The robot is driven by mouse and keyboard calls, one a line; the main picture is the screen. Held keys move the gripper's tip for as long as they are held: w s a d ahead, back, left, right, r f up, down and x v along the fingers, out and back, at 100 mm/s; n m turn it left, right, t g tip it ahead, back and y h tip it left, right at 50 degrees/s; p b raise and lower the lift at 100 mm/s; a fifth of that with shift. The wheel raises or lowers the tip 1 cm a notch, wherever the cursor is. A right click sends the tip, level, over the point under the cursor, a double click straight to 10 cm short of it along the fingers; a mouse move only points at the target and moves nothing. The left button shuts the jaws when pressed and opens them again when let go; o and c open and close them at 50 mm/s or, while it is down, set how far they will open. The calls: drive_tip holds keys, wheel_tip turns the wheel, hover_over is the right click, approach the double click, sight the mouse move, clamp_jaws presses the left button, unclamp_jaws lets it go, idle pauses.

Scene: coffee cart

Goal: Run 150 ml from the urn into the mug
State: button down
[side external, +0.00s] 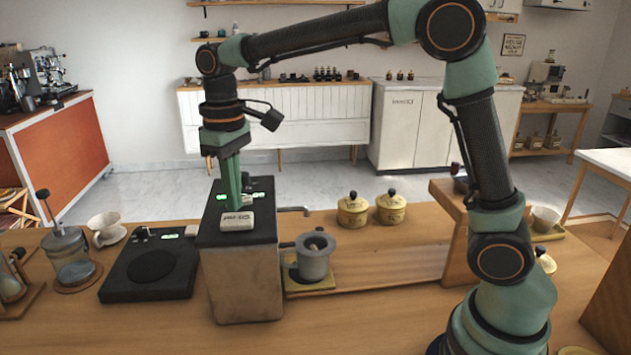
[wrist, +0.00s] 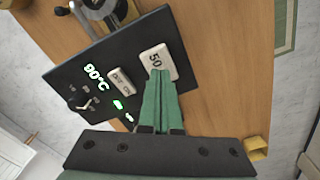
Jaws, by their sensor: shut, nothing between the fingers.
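The urn (side external: 240,283) is a dark-topped box with a stained body. A spout (side external: 294,209) sticks out at its right. The grey mug (side external: 314,262) stands upright on a yellowish mat (side external: 312,290), right of the urn. My gripper (side external: 236,207) is shut and empty, pointing down over the urn's top. In the wrist view my fingertips (wrist: 159,74) are at the edge of a white button (wrist: 158,59) reading "50"; they may hide part of its label. I cannot tell whether they press it. A smaller white switch (wrist: 121,81), a dial (wrist: 84,102) and a green "90°C" display (wrist: 95,78) sit beside it.
A black scale (side external: 152,268) and a glass press (side external: 70,257) stand left of the urn. A white cup (side external: 106,228) sits behind them. Two yellow lidded pots (side external: 352,211) stand behind the mug. A wooden stand (side external: 452,230) is at right. The front counter is clear.

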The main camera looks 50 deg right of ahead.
drive_tip(key=shift+f, duration=1.05)
idle(0.4)
drive_tip(key=shift+r, duration=1.05)
drive_tip(key=shift+r, duration=0.1)
idle(1.2)
drive_tip(key=shift+r, duration=2.45)
drive_tip(key=shift+s+d, duration=0.1)
drive_tip(key=shift+d, duration=0.05)
drive_tip(key=s+d+f+m+t, duration=0.1)
drive_tip(key=s+d+f+t, duration=0.1)
drive_tip(key=s+d, duration=0.2)
drive_tip(key=s+d+f+m+t, duration=0.2)
drive_tip(key=s+d, duration=0.3)
drive_tip(key=s, duration=0.5)
drive_tip(key=shift+d+f+t, duration=0.25)
drive_tip(key=shift+f+t, duration=0.05)
drive_tip(key=shift+t, duration=0.5)
